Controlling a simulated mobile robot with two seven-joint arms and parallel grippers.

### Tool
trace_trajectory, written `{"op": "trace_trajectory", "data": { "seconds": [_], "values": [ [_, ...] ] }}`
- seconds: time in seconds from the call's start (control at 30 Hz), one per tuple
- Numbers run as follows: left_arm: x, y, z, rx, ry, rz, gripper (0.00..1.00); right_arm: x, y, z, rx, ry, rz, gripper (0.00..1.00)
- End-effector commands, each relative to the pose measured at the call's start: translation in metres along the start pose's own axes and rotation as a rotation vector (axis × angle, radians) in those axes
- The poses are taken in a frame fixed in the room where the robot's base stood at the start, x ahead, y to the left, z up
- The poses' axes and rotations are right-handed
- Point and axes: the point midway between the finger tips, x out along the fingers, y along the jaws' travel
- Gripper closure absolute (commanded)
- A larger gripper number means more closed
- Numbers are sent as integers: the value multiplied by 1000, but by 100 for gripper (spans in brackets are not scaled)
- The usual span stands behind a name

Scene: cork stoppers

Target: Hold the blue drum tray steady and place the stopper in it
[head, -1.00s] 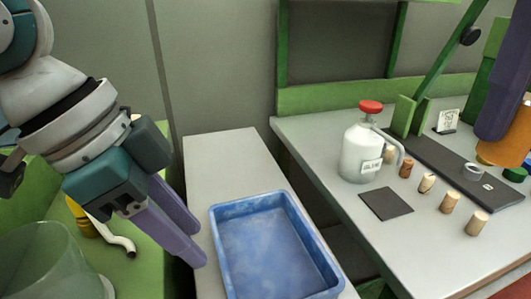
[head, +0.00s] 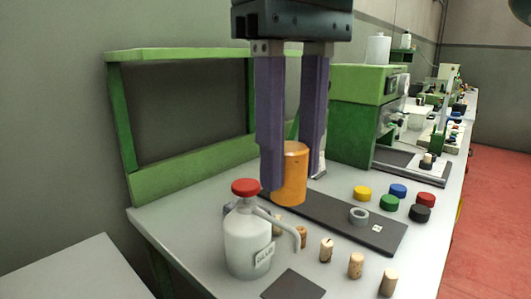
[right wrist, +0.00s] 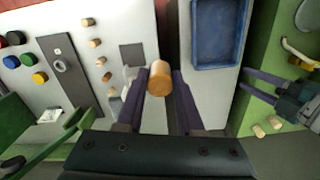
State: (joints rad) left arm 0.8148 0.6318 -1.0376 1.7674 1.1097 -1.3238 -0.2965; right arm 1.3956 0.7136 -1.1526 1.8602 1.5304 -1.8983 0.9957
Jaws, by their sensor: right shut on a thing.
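In the head view my right gripper (head: 290,180) points down over the bench, with its purple fingers around an orange-brown cylindrical stopper (head: 291,165). The right wrist view shows the same stopper (right wrist: 158,78) between the fingertips of my right gripper (right wrist: 160,88). The blue drum tray (right wrist: 215,38) shows only in the right wrist view, at the upper right, and looks empty. My left gripper (right wrist: 246,90) is to the right of and below the tray in that view. Its two fingers are apart with nothing between them, and it does not touch the tray.
A white jug with a red cap (head: 248,240) stands just below the held stopper in the head view. Several small corks (head: 326,249) stand in a row beside a dark strip (head: 335,222). Coloured caps (head: 389,201) lie behind. A grey surface (head: 65,275) at the lower left is bare.

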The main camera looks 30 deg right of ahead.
Motion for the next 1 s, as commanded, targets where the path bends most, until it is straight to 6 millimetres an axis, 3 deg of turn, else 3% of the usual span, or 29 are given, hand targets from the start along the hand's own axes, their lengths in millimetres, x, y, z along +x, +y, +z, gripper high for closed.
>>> {"op": "trace_trajectory", "data": {
  "seconds": [0.17,0.5,0.7,0.83,1.0],
  "values": [
    [0,0,0,0,0,0,59,22,-31,-2,-421,-11,-3,100],
    [0,0,0,0,0,0,59,75,-106,6,-1531,-13,-9,100],
    [0,0,0,0,0,0,59,101,-141,18,-2112,-8,-6,100],
    [0,0,0,0,0,0,59,112,-156,24,-2368,-3,0,100],
    [1,0,0,0,0,0,59,118,-164,28,-2528,-1,5,100]
  ]
}}
